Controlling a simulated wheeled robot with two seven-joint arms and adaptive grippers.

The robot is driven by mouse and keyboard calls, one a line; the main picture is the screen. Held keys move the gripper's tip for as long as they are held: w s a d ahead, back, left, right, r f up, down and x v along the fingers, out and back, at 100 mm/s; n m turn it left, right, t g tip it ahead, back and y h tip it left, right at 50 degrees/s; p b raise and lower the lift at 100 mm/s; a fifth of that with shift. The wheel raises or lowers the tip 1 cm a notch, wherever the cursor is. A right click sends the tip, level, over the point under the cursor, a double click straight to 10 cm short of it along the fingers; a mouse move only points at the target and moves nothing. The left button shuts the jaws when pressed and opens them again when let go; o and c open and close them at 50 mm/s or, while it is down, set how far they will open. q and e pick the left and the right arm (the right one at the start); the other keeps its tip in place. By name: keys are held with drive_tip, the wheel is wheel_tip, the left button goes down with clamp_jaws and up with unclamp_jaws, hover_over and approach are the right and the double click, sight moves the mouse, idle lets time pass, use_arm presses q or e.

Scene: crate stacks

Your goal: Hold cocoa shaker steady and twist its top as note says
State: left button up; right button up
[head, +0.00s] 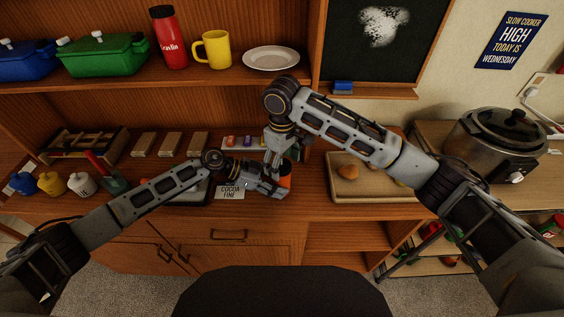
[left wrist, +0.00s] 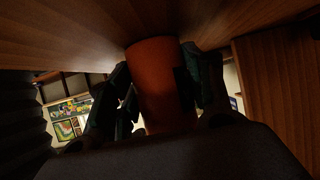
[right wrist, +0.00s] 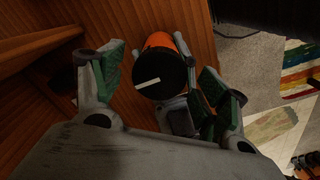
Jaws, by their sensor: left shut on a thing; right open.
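The cocoa shaker (head: 285,181) has an orange body and stands on the counter, partly hidden by my grippers. My left gripper (head: 279,186) is shut on its body from the side. The orange body (left wrist: 162,85) fills the space between the left fingers in the left wrist view. The shaker's black top (right wrist: 160,76) carries a white bar mark, seen in the right wrist view. My right gripper (head: 280,158) is open above the top, with its green-padded fingers spread on both sides of it. The note (head: 231,191) reads "COCOA FINE" and lies partly behind my left arm.
A tray with food (head: 347,195) and a slow cooker (head: 500,140) stand to the right. Several small bottles (head: 80,184) and a wooden caddy (head: 75,148) are at the left. A shelf above holds a red bottle (head: 169,40), yellow mug (head: 213,50) and plate (head: 271,58).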

wheel_tip(320, 180, up, 12)
idle(0.8)
drive_tip(key=shift+f, duration=0.1)
use_arm(q)
drive_tip(key=o, duration=0.8)
drive_tip(key=shift+o, duration=0.2)
drive_tip(key=shift+a, duration=0.1)
drive_tip(key=shift+v, duration=5.9)
drive_tip(key=shift+r, duration=0.1)
wheel_tip(320, 180, up, 9)
drive_tip(key=p, duration=0.9)
use_arm(e)
wheel_tip(320, 180, up, 9)
hover_over(282, 165)
use_arm(q)
drive_tip(key=shift+r+p, duration=0.45)
drive_tip(key=shift+p, duration=0.1)
use_arm(e)
drive_tip(key=shift+r, duration=0.55)
drive_tip(key=shift+s, duration=0.1)
